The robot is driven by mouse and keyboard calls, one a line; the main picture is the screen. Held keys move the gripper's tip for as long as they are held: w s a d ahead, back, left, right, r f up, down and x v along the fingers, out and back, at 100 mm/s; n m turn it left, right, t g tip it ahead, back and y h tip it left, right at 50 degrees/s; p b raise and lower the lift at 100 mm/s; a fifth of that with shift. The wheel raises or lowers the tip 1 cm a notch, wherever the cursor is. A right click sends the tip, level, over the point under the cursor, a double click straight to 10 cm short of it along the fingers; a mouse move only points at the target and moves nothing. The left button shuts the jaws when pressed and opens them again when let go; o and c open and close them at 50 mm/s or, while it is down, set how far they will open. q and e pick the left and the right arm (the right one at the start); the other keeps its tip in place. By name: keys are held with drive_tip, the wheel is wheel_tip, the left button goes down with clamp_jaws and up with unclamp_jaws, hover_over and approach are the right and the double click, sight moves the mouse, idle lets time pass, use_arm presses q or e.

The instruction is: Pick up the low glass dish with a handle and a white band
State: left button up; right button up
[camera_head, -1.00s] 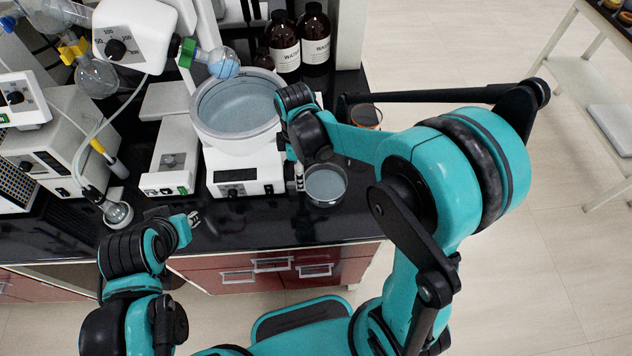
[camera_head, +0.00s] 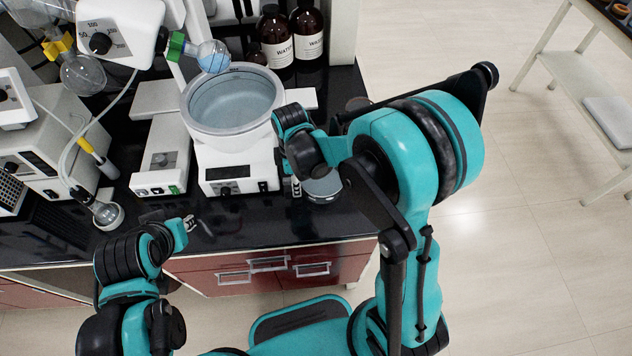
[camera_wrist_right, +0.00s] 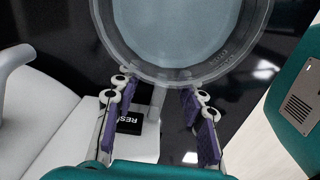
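The low round glass dish (camera_head: 323,188) stands on the black bench near its front right corner, partly covered by my right wrist in the head view. In the right wrist view the dish (camera_wrist_right: 185,35) fills the top middle, its clear rim just beyond my fingertips. I cannot clearly make out its handle or white band. My right gripper (camera_wrist_right: 158,92) is open, with purple-padded fingers apart at the near side of the dish; nothing is visibly gripped. My left gripper (camera_head: 190,222) is over the bench's front left part, away from the dish; its opening is too small to tell.
A heating bath with a large round bowl (camera_head: 232,105) stands close to the left of the dish. Brown bottles (camera_head: 307,35) stand behind. A stirrer box (camera_head: 160,160) and a round flask (camera_head: 108,215) are farther left. The bench's front edge is near.

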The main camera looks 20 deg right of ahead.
clamp_jaws()
